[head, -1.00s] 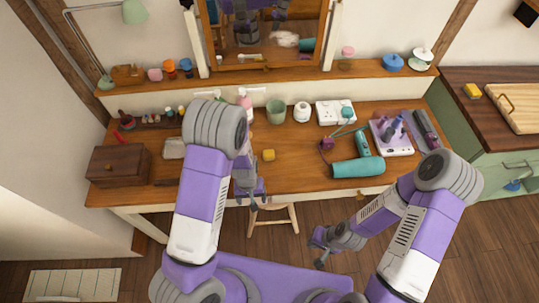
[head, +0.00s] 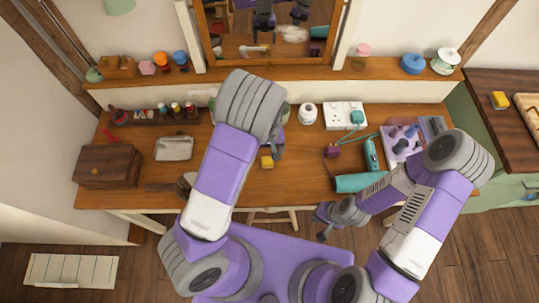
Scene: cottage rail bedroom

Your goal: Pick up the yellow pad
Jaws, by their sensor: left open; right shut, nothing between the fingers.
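A small yellow pad (head: 266,161) lies on the wooden desk (head: 300,175), near the middle. My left gripper (head: 277,150) is just beside it, over the desk, largely hidden behind my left forearm. It is open, and I cannot tell if it touches the pad. My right gripper (head: 325,225) is shut and empty, low in front of the desk's front edge. Another yellow block (head: 500,100) sits on the dark counter at the right.
A teal hair dryer (head: 360,183), a white socket strip (head: 345,114) and a tray of purple items (head: 402,141) stand right of the pad. A wooden box (head: 107,166) and a grey pouch (head: 174,148) are at the left. A stool (head: 272,215) is below the front edge.

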